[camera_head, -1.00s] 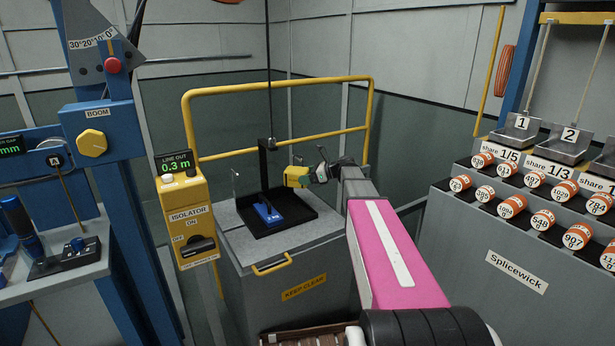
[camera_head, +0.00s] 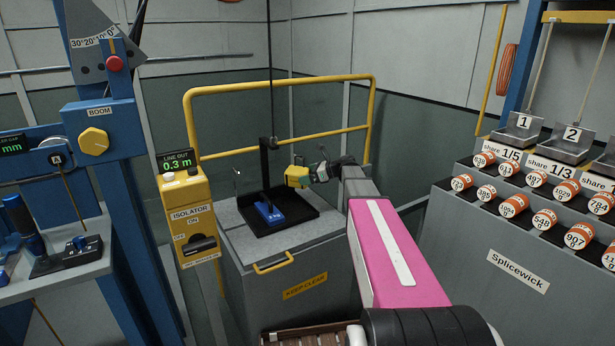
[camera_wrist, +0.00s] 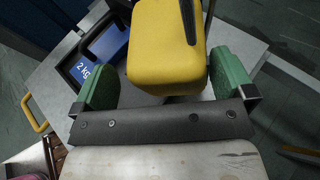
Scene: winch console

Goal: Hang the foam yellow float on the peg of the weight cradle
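The yellow float (camera_head: 297,177) is a rounded block with a dark strip at its top. It is in the air over the right side of the weight cradle, a black tray (camera_head: 300,221) with a black upright (camera_head: 264,163). My gripper (camera_head: 318,173) is just right of the float. In the wrist view, the green fingers of my gripper (camera_wrist: 165,85) are spread, with the float (camera_wrist: 165,50) ahead of them. A gap shows on its left side; the right finger looks very close. Whether the strip is on the peg cannot be told.
A blue weight marked 2 kg (camera_head: 268,213) lies in the tray. A yellow rail (camera_head: 280,87) stands behind, and the isolator box (camera_head: 190,217) is at the left front. A rack of orange and white cylinders (camera_head: 515,206) is at the right.

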